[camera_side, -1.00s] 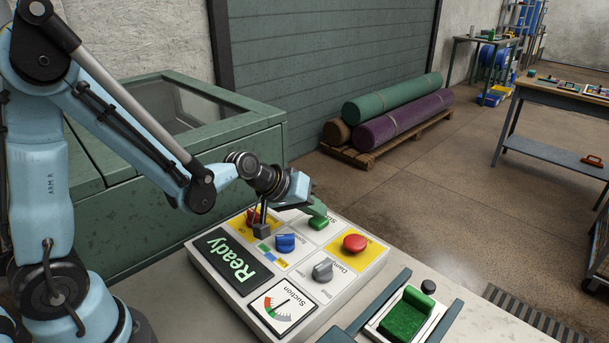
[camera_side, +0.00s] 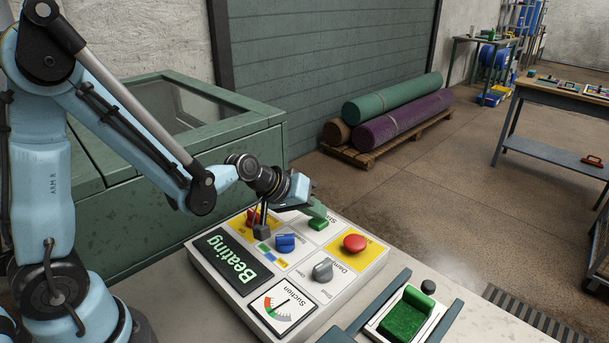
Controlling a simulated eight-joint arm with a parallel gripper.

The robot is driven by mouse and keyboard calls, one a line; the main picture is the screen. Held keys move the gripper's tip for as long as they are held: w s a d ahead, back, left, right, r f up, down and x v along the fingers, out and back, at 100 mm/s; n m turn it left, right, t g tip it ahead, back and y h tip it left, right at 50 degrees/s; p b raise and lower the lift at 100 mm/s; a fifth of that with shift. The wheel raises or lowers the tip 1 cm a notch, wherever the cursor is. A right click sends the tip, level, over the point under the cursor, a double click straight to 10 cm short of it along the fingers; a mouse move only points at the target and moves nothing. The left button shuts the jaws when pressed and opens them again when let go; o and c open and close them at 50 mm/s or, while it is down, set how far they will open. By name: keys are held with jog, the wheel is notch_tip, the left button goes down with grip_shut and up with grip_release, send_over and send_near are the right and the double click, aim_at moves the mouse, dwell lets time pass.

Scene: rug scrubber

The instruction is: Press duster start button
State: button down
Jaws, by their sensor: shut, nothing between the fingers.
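A white control panel (camera_side: 207,262) lies on the bench, its labels upside down in this view. The green button (camera_side: 318,225), beside a partly covered label starting "St", is on its far side. My gripper (camera_side: 317,211) is shut and empty, its tip just above the green button with a small gap seeming to show. The panel's dark display (camera_side: 234,262) reads "Beating" in green.
A green brush-like block (camera_side: 405,316) sits at right. A green machine (camera_side: 200,180) stands behind.

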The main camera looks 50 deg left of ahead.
aim_at(314, 221)
jog(key=shift+r, duration=0.8)
jog(key=shift+r, duration=0.1)
jog(key=shift+r, duration=2.4)
jog(key=s+a+m+g+y, duration=0.1)
jog(key=s+m, duration=0.1)
jog(key=s, duration=0.5)
jog(key=s+a+r+m+y, duration=0.1)
jog(key=s+m, duration=0.2)
jog(key=s, duration=0.4)
jog(key=shift+s+a+r+g+y, duration=0.2)
jog(key=shift+s+a+g+y, duration=0.05)
jog(key=shift+s+g+y, duration=0.15)
